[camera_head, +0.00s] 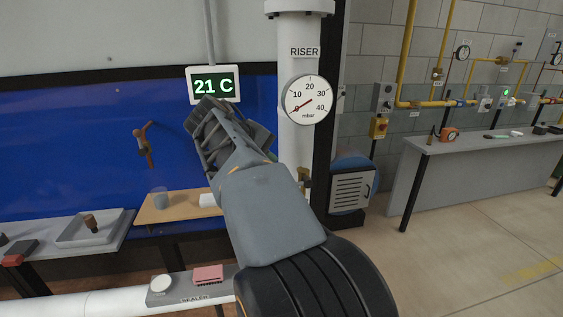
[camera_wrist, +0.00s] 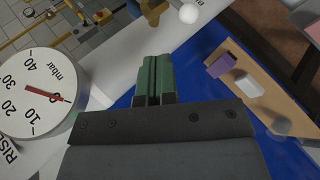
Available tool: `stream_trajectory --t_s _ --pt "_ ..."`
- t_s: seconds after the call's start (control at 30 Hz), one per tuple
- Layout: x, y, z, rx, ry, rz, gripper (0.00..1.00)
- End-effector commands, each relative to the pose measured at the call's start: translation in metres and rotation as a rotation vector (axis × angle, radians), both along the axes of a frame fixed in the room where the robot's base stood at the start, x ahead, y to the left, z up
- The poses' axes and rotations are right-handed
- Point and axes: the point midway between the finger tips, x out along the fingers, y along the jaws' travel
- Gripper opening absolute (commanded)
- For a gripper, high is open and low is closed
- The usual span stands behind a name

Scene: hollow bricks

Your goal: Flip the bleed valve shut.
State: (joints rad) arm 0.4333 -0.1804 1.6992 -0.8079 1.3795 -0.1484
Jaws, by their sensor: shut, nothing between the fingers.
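My gripper (camera_head: 207,112) is raised in front of the blue panel, just below the temperature display, left of the white riser pipe (camera_head: 297,145). In the wrist view its green-padded fingers (camera_wrist: 157,78) are together with nothing between them. A brass fitting (camera_head: 304,182) sits low on the riser, partly hidden behind my arm; it seems to be the bleed valve. A brass fitting also shows at the top edge of the wrist view (camera_wrist: 152,10), beyond and apart from my fingertips. Its handle position cannot be made out.
The round gauge (camera_head: 310,99) on the riser reads near 0 mbar. A copper-coloured tap-like piece (camera_head: 145,145) is on the blue panel (camera_head: 60,140). A wooden shelf (camera_head: 180,210) holds a cup. A grey bench (camera_head: 480,152) stands at right, with open floor before it.

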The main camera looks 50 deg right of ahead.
Motion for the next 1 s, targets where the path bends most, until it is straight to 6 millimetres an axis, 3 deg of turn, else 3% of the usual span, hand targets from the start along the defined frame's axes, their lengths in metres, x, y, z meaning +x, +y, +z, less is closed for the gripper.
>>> stream_trajectory --t_s 0.1,0.33,1.0 --pt "0.004 0.015 0.009 -0.001 0.0 0.004 0.0" --pt "0.006 0.03 0.018 -0.001 0.0 0.001 0.0" --pt "0.006 0.032 0.02 -0.001 -0.001 -0.001 0.0"
